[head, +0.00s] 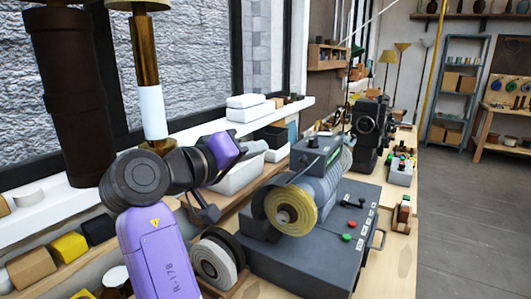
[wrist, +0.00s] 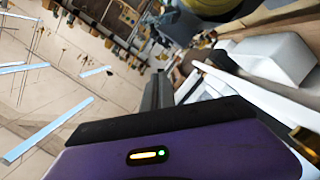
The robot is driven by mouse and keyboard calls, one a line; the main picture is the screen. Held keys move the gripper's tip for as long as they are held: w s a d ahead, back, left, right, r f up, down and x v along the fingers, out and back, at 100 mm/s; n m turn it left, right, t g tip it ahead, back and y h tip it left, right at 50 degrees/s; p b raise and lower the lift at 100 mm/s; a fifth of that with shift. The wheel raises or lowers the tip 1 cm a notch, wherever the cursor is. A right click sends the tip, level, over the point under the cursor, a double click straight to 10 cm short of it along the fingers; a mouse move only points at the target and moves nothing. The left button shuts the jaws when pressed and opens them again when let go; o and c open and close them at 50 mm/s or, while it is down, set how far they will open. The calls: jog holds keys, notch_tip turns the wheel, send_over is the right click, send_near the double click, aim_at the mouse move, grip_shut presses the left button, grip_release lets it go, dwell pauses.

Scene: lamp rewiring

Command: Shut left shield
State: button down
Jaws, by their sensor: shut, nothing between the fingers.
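The grinding machine (head: 325,245) stands on the bench with a yellow wheel (head: 298,212) on its left end. A dark guard (head: 259,212) shows at the wheel's left rim; I cannot tell for sure whether this is the left shield or how far it is open. In the wrist view the dark fingers (wrist: 157,92) rise from the purple wrist, and part of the machine shows at the top.
A lamp with a brass stem (head: 146,65) rises at the left. Open floor (head: 470,215) lies to the right.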

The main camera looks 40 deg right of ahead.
jog(key=p, duration=0.2)
send_over(286, 183)
jog(key=w, duration=0.3)
jog(key=s+f, duration=0.1)
jog(key=s+f+p, duration=0.1)
jog(key=shift+s+d+f, duration=0.2)
jog(key=shift+d+f, duration=0.15)
jog(key=shift+f, duration=0.05)
jog(key=shift+s+d+f, duration=0.25)
jog(key=shift+s+f, duration=0.1)
jog(key=shift+f, duration=0.05)
